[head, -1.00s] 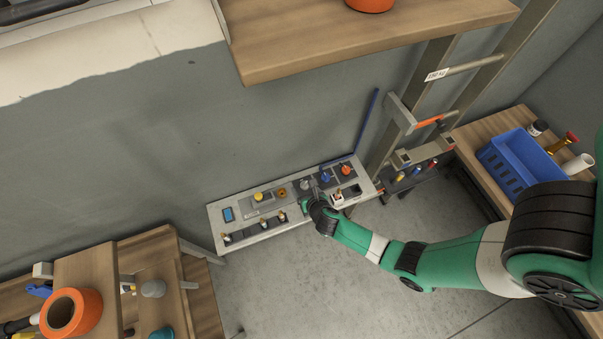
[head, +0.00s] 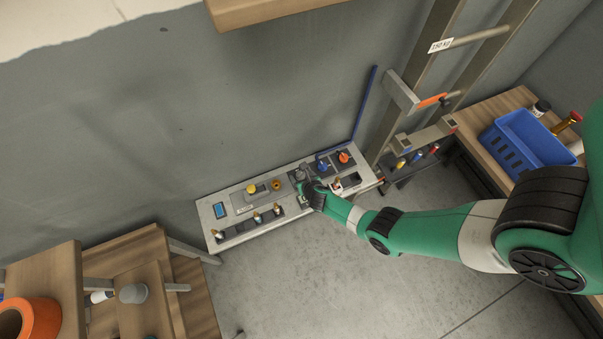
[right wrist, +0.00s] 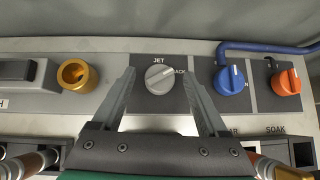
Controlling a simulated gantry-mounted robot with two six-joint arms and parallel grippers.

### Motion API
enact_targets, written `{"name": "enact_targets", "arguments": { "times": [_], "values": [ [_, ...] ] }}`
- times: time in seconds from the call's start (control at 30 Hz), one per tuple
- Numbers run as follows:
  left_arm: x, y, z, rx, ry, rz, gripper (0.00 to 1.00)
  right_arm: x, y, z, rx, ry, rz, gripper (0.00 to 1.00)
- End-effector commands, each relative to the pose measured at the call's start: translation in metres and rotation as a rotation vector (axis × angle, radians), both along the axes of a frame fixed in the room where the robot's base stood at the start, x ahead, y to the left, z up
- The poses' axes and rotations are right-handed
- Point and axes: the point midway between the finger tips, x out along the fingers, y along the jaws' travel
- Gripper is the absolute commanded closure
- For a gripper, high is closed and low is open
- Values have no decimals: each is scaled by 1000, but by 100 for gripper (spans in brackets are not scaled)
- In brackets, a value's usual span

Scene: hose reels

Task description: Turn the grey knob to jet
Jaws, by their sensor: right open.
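The grey knob (right wrist: 159,79) sits on a dark plate on the panel, with the label "JET" above it and a partly hidden label ending in "ACK" at its right. Its white pointer line slants toward the upper right, toward the "ACK" label. In the head view the knob (head: 302,170) is small and lies right by my gripper. My right gripper (right wrist: 163,88) is open, with one finger on each side of the knob and a gap to each; I cannot tell how far above the plate the tips are. In the head view my right gripper (head: 304,186) is over the panel.
A blue knob (right wrist: 230,80) with a blue pipe and an orange knob (right wrist: 287,82) stand to the right. A brass socket (right wrist: 77,76) is to the left. The panel (head: 212,212) also carries several nozzles along its front. A blue basket (head: 528,145) stands on the right bench.

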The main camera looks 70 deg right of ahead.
Motion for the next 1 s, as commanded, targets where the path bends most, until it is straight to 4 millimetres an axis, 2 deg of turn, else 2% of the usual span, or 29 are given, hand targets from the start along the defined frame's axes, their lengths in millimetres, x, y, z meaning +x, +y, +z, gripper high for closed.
{"name": "enact_targets", "arguments": {
  "times": [0.23,0.27,0.67,1.0],
  "values": [
    [0,0,0,0,-1,0,56,1,-1,0,0,0,0,24],
    [0,0,0,0,-1,0,56,1,-1,0,0,-1,-1,27],
    [0,0,0,0,-1,0,56,1,-1,0,0,-1,-1,99],
    [0,0,5,0,0,0,56,1,-2,1,1,1,25,100]
  ]
}}
